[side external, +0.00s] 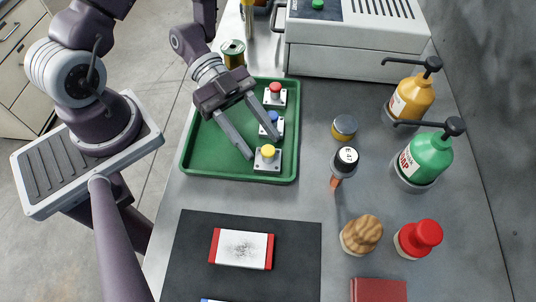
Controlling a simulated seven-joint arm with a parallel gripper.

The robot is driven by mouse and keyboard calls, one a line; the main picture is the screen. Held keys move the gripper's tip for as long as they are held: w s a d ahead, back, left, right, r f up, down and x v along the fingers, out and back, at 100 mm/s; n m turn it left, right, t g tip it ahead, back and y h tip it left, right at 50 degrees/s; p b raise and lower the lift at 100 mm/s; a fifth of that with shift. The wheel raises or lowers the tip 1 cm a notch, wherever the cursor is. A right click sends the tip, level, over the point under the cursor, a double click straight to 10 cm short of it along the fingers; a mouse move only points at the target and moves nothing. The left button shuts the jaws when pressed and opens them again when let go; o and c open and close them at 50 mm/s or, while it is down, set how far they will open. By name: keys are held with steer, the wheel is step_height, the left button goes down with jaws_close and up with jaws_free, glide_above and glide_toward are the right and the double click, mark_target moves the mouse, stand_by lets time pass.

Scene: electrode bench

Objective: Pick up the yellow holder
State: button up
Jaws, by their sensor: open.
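The yellow holder (267,158) is a pale square base with a yellow round top. It sits in the near right corner of the green tray (205,150). A blue-topped holder (271,124) and a red-topped holder (275,95) stand behind it in a row along the tray's right side. My gripper (261,146) reaches into the tray from the upper left with its two fingers spread. One fingertip is near the blue top and the other is just left of the yellow holder. Nothing shows between the fingers. Whether a finger touches a holder I cannot tell.
A light grey machine (350,40) stands behind the tray. To the right are a small jar (344,128), an upright labelled tool (345,162), a yellow pump bottle (411,98) and a green pump bottle (426,156). A dark mat (195,255) with a red-ended white block (241,248) lies in front.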

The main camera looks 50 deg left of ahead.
mark_target(268, 156)
steer(key=shift+x, duration=1.1)
jaws_close()
steer(key=shift+r, duration=0.15)
